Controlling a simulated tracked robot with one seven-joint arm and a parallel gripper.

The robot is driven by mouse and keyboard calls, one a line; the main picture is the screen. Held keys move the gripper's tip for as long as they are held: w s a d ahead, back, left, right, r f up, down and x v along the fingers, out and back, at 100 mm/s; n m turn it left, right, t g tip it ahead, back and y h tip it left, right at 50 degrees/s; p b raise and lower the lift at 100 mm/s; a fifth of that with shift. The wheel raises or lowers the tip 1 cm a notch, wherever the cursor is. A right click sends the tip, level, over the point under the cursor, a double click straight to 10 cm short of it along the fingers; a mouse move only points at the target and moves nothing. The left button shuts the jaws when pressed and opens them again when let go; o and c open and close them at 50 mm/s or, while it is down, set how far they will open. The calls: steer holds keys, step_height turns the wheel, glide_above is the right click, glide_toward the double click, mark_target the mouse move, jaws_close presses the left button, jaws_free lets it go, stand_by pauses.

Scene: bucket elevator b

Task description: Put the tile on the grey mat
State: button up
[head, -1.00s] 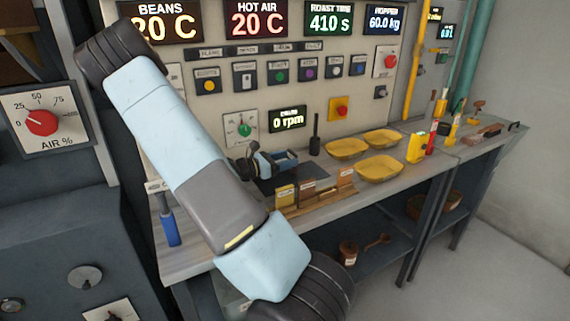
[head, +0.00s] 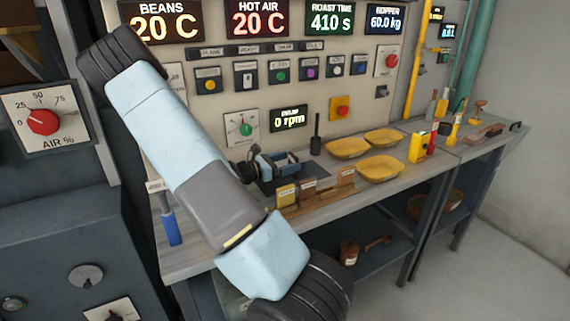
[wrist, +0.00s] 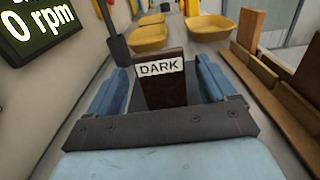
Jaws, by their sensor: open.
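The tile (wrist: 162,70) is a dark brown piece with a white "DARK" label, seen in the wrist view. It is between the two blue fingers of my gripper (wrist: 167,83), with a gap on each side. My gripper is open and low over the bench; it also shows in the head view (head: 280,162). The grey mat (head: 311,173) is a dark patch on the bench under and beside my gripper. The tile's lower end is hard to make out, so I cannot tell whether it touches the mat.
A wooden rack (head: 318,197) with several labelled tiles stands in front of the mat. Yellow bowls (head: 379,168) sit to the right, and a dark upright post (head: 316,135) stands behind. The control panel (head: 215,115) closes the back of the bench.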

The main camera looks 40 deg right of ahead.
steer(key=v, duration=1.2)
steer(key=shift+r, duration=0.15)
steer(key=s+a+r+m+t+y, duration=0.9)
steer(key=s+a+r+m+y, duration=0.6)
steer(key=s+a+r, duration=0.6)
steer(key=a+r+y, duration=0.1)
steer(key=y, duration=0.1)
steer(key=shift+s+a+r+t+y, duration=0.3)
steer(key=shift+r, duration=0.05)
steer(key=shift+c, duration=0.2)
